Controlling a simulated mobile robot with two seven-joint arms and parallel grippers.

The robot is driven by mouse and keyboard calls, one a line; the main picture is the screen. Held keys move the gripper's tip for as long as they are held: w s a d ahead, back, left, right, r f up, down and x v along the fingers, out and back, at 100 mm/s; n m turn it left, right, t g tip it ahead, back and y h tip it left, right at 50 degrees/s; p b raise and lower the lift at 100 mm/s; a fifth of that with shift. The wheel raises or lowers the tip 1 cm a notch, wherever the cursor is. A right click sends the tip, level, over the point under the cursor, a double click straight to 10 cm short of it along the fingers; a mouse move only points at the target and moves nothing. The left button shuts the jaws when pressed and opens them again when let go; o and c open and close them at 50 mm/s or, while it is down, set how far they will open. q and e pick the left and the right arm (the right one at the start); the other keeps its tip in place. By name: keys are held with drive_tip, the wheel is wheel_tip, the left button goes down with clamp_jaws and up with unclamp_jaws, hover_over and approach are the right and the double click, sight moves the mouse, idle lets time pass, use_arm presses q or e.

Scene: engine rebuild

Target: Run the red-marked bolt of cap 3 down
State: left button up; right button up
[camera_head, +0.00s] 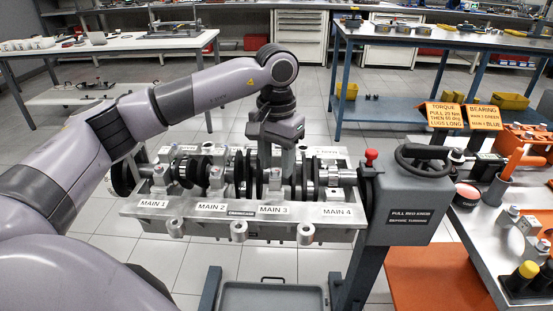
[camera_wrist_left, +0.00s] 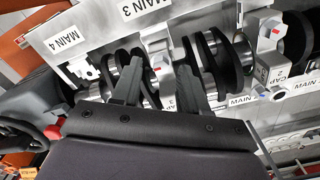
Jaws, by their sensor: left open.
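The grey engine block (camera_head: 190,212) lies with its crankshaft (camera_head: 330,176) along the top, with labels MAIN 1 to MAIN 4. My left gripper (camera_head: 287,163) points down over the crankshaft behind the MAIN 3 label (camera_head: 274,210). In the left wrist view the open left gripper (camera_wrist_left: 158,74) has its two dark fingers apart. Cap 3 (camera_wrist_left: 154,38) shows between and beyond them, with a red-marked bolt (camera_wrist_left: 158,68) between the fingertips. I cannot tell whether the fingers touch it. Cap 2 (camera_wrist_left: 270,45), also red-marked, is to the right. My right gripper is not in view.
A grey stand with a black handwheel (camera_head: 424,160), red knob (camera_head: 371,155) and "pull red knob before turning" plate is at the block's right end. A torque sign (camera_head: 444,116) stands on the right bench. A grey tray (camera_head: 272,296) is below the block.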

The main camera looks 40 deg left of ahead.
sight(276, 170)
use_arm(q)
drive_tip(key=shift+r, duration=3.6)
